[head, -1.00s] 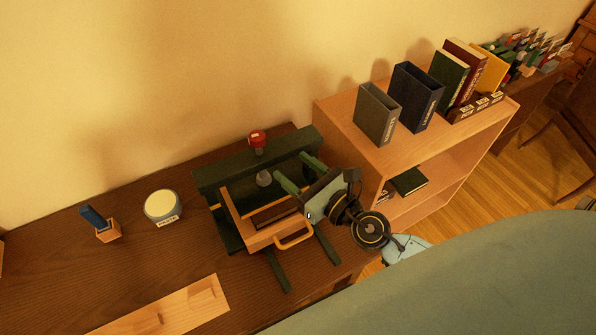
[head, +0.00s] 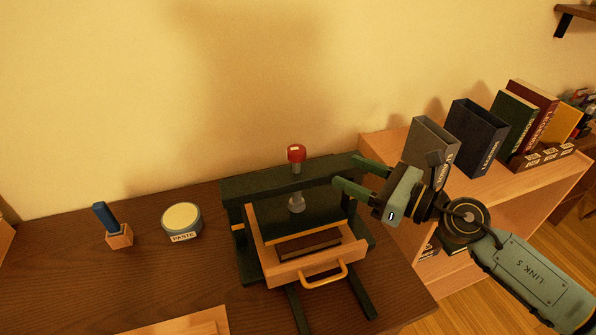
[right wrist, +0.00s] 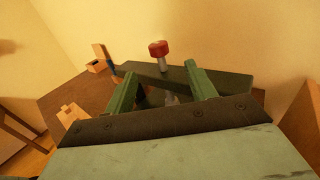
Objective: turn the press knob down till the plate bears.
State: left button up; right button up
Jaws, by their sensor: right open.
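The dark green press (head: 262,186) stands on the desk with its red knob (head: 296,153) upright on a metal screw above the crossbeam. A grey bell-shaped piece (head: 297,204) hangs below the beam, above a wooden drawer (head: 268,262) with an orange handle. A dark brown book (head: 308,244) lies in the drawer, with a visible gap under the grey piece. My right gripper (head: 346,171) is open and empty at the beam's right end, apart from the knob. In the right wrist view the red knob (right wrist: 158,48) shows beyond and between the fingers (right wrist: 160,74). My left gripper is out of view.
A paste tub (head: 181,221) and a blue-handled tool in a wooden block (head: 119,236) stand left of the press. A wooden shelf (head: 388,145) with box files and books stands close on the right, behind my right arm. A pale board (head: 185,326) lies at the front.

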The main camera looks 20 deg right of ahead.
aim_at(304, 152)
jog(key=shift+y, duration=0.3)
jog(key=p+x, duration=0.2)
jog(key=x, duration=1)
jog(key=shift+s+p, duration=0.1)
jog(key=shift+p, duration=0.3)
jog(key=shift+w+a, duration=0.4)
jog(key=shift+w, duration=0.05)
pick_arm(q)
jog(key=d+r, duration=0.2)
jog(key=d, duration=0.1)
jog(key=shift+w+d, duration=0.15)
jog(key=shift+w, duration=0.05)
pick_arm(e)
jog(key=shift+c, duration=0.5)
